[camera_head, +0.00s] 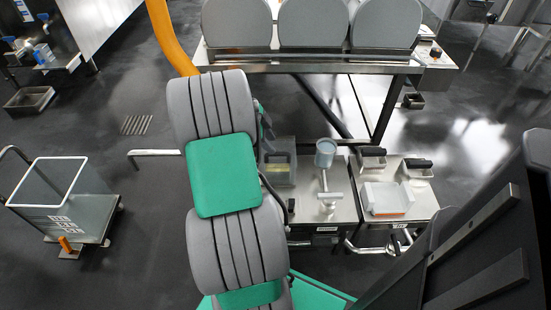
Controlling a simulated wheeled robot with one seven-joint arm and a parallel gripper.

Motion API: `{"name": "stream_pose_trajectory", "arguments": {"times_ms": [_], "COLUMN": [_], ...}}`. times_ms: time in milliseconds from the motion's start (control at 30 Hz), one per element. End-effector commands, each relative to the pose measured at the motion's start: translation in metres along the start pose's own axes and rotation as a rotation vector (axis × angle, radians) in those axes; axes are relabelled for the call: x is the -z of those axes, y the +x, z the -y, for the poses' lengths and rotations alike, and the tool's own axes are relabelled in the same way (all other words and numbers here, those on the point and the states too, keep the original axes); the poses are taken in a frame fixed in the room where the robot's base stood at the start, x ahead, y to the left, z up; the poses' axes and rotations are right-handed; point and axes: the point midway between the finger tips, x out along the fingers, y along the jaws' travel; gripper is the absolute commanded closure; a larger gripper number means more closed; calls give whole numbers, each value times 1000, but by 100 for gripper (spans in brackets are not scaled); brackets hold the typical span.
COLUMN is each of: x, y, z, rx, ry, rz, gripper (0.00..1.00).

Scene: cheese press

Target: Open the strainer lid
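I cannot tell for sure which item is the strainer lid. A steel worktop (345,212) right of the middle carries a grey cup-shaped part (326,148) on a short upright, with a steel T-shaped fitting (328,198) just in front of it. A see-through grey box (280,168) stands at the worktop's left end, partly hidden by my arm. My grey and green arm fills the middle of the picture, left of the worktop. My gripper is not in view; the arm's far end is hidden.
Right on the worktop are a white tray (388,199) and steel scoops with black handles (371,159). Behind stands a table (300,68) with several grey rounded panels (313,24). A trolley with a clear bin (62,185) stands left. The floor between is clear.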

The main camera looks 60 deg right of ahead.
Motion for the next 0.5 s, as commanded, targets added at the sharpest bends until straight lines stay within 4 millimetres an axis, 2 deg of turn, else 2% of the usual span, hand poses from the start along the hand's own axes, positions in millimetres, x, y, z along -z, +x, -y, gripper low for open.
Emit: {"name": "stream_pose_trajectory", "arguments": {"times_ms": [100, 233, 333, 500], "x": [-1, -2, -1, -2], "y": [26, 48, 57, 59], "z": [-2, -1, 0, 0], "rx": [-4, -1, 1, 1], "ry": [-3, -5, -6, -8], "rz": [0, 1, 2, 3], "gripper": [64, 64, 64, 64]}}
